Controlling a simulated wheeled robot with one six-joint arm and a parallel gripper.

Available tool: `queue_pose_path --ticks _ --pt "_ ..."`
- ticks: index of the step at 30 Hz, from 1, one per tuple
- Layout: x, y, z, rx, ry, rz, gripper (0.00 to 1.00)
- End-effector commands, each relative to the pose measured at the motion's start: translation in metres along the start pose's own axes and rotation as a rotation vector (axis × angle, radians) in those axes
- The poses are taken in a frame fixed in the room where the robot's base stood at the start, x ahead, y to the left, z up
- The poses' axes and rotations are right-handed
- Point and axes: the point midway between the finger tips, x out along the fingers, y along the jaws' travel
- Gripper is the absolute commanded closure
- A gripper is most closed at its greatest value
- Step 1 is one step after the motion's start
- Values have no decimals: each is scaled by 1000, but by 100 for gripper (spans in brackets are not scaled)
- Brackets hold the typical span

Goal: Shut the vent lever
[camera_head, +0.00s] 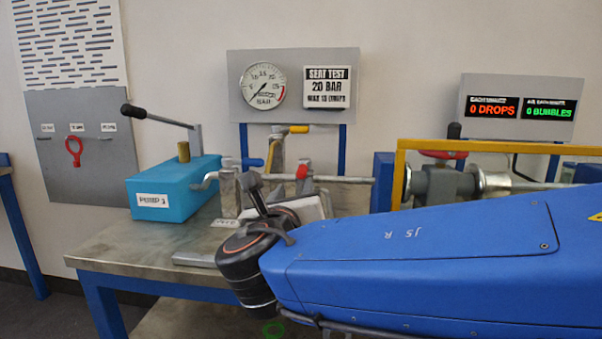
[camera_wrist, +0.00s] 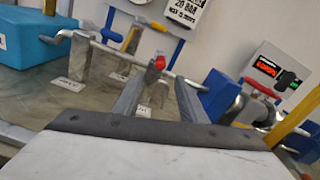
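Several small valve levers sit on the bench pipework; I cannot read which is the vent lever. One has a red end (camera_head: 302,172), also in the wrist view (camera_wrist: 160,62), on the grey horizontal pipe (camera_head: 345,179). A yellow lever (camera_head: 299,129) lies roughly level; another yellow lever (camera_head: 269,157) slants beside a blue handle (camera_head: 246,163). My gripper (camera_wrist: 160,82) shows two grey fingers spread apart with nothing held. In the wrist view the red end appears between the fingertips, a little beyond them; the distance is unclear. My arm mostly hides the gripper in the head view.
A blue pump box (camera_head: 172,187) with a black-ended handle stands at left. A yellow frame (camera_head: 500,146) and flanged pipe (camera_head: 488,182) stand at right. A gauge panel (camera_head: 294,85) is behind. The bench's front left (camera_head: 135,245) is clear.

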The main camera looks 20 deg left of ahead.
Motion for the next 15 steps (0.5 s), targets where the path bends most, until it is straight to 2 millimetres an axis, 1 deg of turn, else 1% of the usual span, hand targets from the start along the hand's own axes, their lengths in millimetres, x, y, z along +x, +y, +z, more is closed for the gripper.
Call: queue_pose_path --ticks 1,15 --pt "10 -1 0 -1 1 -4 62" --pt "92 -1 0 0 1 -3 62"
